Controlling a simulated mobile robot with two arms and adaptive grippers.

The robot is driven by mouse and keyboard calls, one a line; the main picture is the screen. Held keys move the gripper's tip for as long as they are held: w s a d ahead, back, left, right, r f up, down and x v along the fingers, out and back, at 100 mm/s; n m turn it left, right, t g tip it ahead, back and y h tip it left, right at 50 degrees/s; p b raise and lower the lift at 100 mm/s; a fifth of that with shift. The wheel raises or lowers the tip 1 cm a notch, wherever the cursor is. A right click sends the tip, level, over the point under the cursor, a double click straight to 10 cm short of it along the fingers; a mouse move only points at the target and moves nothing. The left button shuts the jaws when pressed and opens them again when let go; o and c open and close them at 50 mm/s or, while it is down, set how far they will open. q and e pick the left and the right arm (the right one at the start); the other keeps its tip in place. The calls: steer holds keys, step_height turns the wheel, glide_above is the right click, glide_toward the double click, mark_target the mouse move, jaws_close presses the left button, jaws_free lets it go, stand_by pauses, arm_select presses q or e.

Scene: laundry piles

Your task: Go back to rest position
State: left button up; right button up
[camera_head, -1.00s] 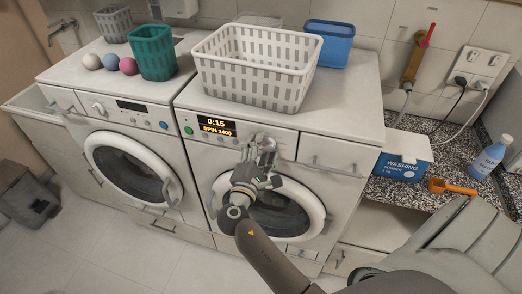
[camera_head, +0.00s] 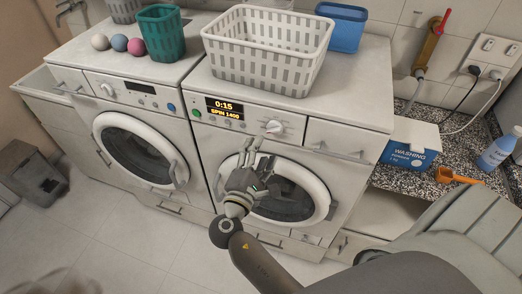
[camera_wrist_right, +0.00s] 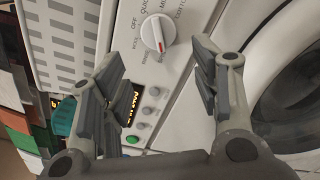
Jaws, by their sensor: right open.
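My right gripper (camera_head: 248,158) is in front of the right washing machine (camera_head: 345,185), near the top of its round door. In the right wrist view its two fingers (camera_wrist_right: 152,85) are spread apart with nothing between them. The machine's knob (camera_wrist_right: 158,34) and buttons show beyond the fingers. In the head view the knob (camera_head: 274,127) is just right of the fingertips, and the display (camera_head: 224,108) reads 0:15 and SPIN 1400. My left gripper is not in view.
A white basket (camera_head: 265,60) and a blue bin (camera_head: 342,27) stand on the right machine. A teal basket (camera_head: 162,35) and three balls are on the left machine (camera_head: 90,68). A washing powder box (camera_head: 408,150), orange scoop (camera_head: 455,177) and blue bottle (camera_head: 498,150) sit on the counter at right.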

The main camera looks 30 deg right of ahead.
steer(key=s+a+f+g+y+b, duration=0.1)
steer(key=s+a+f+y, duration=0.15)
steer(key=f, duration=0.95)
steer(key=s+a+f+g+y+b, duration=0.1)
steer(key=s+f+g+y, duration=0.2)
steer(key=f, duration=0.9)
steer(key=s+a+f+y+b, duration=0.2)
steer(key=f+y, duration=0.2)
steer(key=f, duration=0.8)
steer(key=s+f+m+g+y+b, duration=0.1)
steer(key=s+f+m+g+y, duration=0.25)
steer(key=s+f, duration=1.05)
steer(key=s+d+f+m+g+b, duration=0.1)
steer(key=s+f+m, duration=0.3)
steer(key=s, duration=0.5)
steer(key=s+d+f+m+g+b, duration=0.1)
steer(key=s+f+m, duration=0.3)
steer(key=s, duration=0.5)
step_height(320, 180, down, 2)
steer(key=shift+s+d+f+g+y, duration=0.15)
steer(key=shift+s+d+g+y, duration=0.1)
steer(key=shift+d+g+y, duration=0.25)
